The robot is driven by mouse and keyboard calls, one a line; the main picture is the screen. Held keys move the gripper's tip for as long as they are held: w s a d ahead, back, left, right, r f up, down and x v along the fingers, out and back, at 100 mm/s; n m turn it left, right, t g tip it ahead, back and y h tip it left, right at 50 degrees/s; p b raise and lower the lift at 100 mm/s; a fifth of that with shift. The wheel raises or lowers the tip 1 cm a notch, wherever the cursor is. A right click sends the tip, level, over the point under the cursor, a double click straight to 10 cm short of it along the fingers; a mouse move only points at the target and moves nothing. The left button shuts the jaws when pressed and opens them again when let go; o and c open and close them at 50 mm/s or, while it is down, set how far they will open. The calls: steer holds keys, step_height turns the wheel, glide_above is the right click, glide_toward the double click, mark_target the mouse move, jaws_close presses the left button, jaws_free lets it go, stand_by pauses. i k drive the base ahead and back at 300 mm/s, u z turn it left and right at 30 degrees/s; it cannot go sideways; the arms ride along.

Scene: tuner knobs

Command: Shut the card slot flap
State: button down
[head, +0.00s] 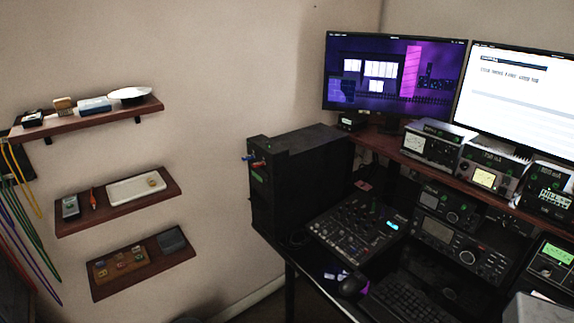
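I cannot clearly make out the card slot flap in the head view. A tall black case (300,185) stands at the left end of the desk, with a blue part (249,157), an orange-red part (258,165) and a small green mark (257,178) on its narrow front. The front is dark, and I cannot tell whether a flap there is open or shut. My gripper is not in view.
A black mixer (358,226), a mouse (350,284) and a keyboard (408,300) lie on the desk. Radio units (460,249) stand at right, below two monitors (393,76). Three wall shelves (120,200) hold small items at left. Floor space between looks clear.

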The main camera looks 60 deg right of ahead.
mark_target(259, 204)
steer(key=z, duration=4.25)
steer(key=i, duration=0.1)
steer(key=u, duration=2.95)
steer(key=k, duration=0.9)
steer(key=u, duration=0.2)
steer(key=i, duration=0.7)
steer(key=z, duration=0.05)
